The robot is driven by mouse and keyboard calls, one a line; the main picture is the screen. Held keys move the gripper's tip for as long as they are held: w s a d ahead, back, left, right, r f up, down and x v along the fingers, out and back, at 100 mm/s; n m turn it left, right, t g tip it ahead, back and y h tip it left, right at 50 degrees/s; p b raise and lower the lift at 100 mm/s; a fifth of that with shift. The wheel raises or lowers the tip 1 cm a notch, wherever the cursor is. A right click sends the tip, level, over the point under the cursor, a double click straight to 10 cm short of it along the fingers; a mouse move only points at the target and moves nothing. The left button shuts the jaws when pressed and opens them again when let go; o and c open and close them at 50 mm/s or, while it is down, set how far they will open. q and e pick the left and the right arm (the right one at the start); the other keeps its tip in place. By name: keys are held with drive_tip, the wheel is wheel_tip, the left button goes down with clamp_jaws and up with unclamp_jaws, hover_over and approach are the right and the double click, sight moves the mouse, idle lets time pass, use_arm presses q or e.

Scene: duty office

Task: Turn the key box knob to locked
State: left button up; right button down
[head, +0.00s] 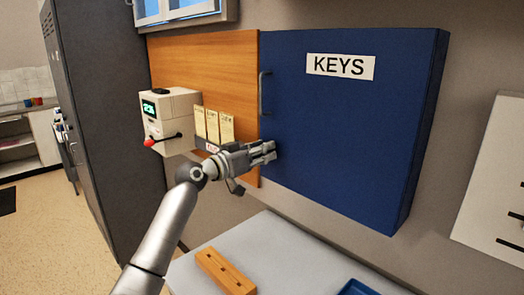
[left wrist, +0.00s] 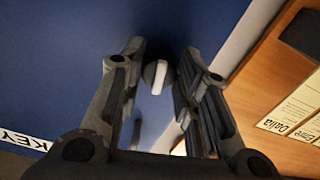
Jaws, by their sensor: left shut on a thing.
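The blue key box (head: 330,145) hangs on the wall with a white KEYS label (head: 340,66) near its top. My left gripper (head: 270,151) is at the lower left part of its front and hides the knob in the head view. In the left wrist view, the small round knob (left wrist: 156,77) with a pale bar shows between the fingertips of my left gripper (left wrist: 157,85). The gripper is shut on the knob. The bar looks nearly upright in that view, tilted slightly. Any lock marking is not visible. My right gripper is in neither view.
A wooden board (head: 205,70) is left of the box, with a dark handle (head: 264,93) near the join. A beige device (head: 171,118) with a red-tipped lever and several paper tags (head: 213,124) are close to my left arm. Below is a pale table (head: 285,262) with a wooden block (head: 225,272).

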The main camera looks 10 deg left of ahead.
use_arm(q)
drive_tip(key=shift+s+d+r+n+p, duration=0.15)
drive_tip(key=shift+n+p, duration=2.05)
drive_tip(key=shift+n, duration=1.7)
drive_tip(key=shift+w+a+r+n+p, duration=0.1)
drive_tip(key=shift+n+p, duration=2.1)
drive_tip(key=shift+n, duration=1.7)
drive_tip(key=o, duration=1)
drive_tip(key=shift+f, duration=0.1)
